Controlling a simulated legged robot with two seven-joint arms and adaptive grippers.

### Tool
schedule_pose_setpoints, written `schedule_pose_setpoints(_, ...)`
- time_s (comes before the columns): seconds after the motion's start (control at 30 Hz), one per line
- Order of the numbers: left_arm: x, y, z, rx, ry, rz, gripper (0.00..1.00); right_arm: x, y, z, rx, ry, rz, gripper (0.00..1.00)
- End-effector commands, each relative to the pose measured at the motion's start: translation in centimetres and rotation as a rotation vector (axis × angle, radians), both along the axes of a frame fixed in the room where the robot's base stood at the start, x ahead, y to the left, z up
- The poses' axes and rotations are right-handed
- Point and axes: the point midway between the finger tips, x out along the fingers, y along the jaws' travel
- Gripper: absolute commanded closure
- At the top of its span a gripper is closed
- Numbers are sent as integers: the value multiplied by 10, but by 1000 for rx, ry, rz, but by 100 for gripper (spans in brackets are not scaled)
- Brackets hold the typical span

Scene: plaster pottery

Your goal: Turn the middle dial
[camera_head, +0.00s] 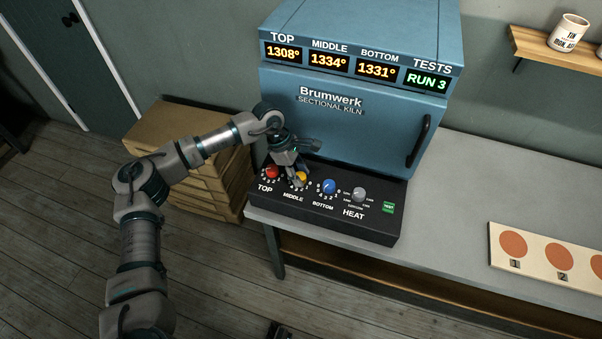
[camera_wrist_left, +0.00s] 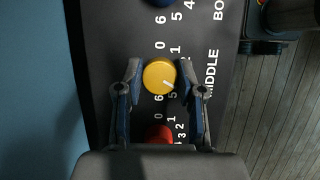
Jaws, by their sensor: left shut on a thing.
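The yellow middle dial (camera_head: 300,176) sits on the black control panel above the MIDDLE label. My left gripper (camera_head: 297,180) reaches down over it from above. In the left wrist view my left gripper (camera_wrist_left: 161,82) has one finger on each side of the yellow dial (camera_wrist_left: 156,73), shut on it. The dial's white mark points to the lower right there, near the 5. The red top dial (camera_head: 271,172) and blue bottom dial (camera_head: 329,187) are on either side. The middle display (camera_head: 329,62) reads 1334°. A small dark piece at the head view's bottom edge may be my right gripper (camera_head: 279,331).
The blue kiln (camera_head: 350,125) rises behind the panel, its door shut. A grey heat knob (camera_head: 359,194) and green test button (camera_head: 388,207) are to the right. A board with orange discs (camera_head: 540,258) lies on the otherwise clear grey bench. Stacked boxes (camera_head: 190,140) stand at left.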

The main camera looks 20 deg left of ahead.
Motion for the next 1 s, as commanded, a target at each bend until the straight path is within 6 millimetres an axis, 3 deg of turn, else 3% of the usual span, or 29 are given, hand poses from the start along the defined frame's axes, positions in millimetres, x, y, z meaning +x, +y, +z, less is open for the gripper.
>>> schedule_pose_setpoints(1.0, 4, 6, 2, 5, -10, 15, 97, 3, 3, 2, 6, -6, -3, 100)
